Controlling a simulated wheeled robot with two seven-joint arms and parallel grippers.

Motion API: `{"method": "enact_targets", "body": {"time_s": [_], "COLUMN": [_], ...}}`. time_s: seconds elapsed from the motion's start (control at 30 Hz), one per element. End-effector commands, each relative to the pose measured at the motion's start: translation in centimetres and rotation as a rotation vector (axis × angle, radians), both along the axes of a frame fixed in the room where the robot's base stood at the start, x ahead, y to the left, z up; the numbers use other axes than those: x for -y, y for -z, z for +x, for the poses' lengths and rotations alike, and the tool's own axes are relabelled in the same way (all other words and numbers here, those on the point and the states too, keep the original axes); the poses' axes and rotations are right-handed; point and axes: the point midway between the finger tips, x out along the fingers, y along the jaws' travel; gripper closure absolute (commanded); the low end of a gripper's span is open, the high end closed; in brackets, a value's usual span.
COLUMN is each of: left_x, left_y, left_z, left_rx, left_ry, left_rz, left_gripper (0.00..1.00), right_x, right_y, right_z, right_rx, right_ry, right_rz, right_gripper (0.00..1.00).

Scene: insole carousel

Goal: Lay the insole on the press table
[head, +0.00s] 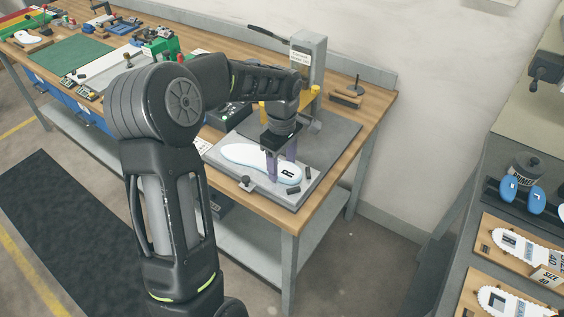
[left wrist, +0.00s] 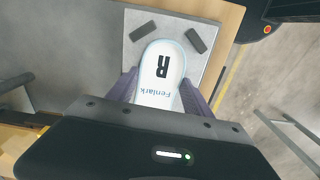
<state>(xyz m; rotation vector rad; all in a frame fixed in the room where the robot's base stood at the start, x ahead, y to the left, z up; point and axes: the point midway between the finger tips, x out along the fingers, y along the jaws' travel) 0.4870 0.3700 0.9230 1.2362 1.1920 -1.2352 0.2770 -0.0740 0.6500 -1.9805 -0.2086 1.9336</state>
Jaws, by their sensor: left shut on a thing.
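A white insole (head: 245,157) with a light blue edge and a black letter R lies over the grey press table (head: 222,150) at the near end of the wooden bench. My right gripper is not in view.
Two small dark blocks (head: 307,173) (head: 293,190) and a metal knob (head: 246,183) sit at the plate's near edge. A grey press column (head: 308,60) stands behind. Boards with white insoles (head: 515,240) and blue pieces lie on the right-hand counter.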

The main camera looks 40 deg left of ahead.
Motion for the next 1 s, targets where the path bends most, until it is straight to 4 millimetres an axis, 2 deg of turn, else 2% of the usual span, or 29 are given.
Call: {"method": "enact_targets", "body": {"time_s": [0.2, 0.23, 0.3, 0.57, 0.73, 0.87, 1.0], "left_x": [0.0, 0.0, 0.0, 0.0, 0.0, 0.0, 0.0], "left_y": [0.4, 0.2, 0.2, 0.1, -0.6, -2.3, -5.1], "left_z": [0.0, 0.0, 0.0, 0.0, 0.0, 0.1, 0.1], "left_rx": [0.0, 0.0, 0.0, 0.0, 0.001, 0.004, 0.005], "left_ry": [0.0, 0.0, 0.0, 0.0, 0.0, 0.0, 0.0], "left_rz": [0.0, 0.0, 0.0, 0.0, 0.001, 0.002, 0.002], "left_gripper": [0.8, 0.39, 0.33, 0.32, 0.32, 0.32, 0.32], "right_x": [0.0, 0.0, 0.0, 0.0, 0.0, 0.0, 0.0], "right_y": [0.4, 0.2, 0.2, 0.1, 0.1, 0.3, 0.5], "right_z": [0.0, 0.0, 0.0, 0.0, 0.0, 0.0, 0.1], "right_rx": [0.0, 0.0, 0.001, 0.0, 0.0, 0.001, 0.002], "right_ry": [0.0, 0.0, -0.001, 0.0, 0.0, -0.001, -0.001], "right_rz": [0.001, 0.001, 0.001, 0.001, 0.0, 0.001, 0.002], "right_gripper": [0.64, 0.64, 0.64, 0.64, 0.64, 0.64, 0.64]}}
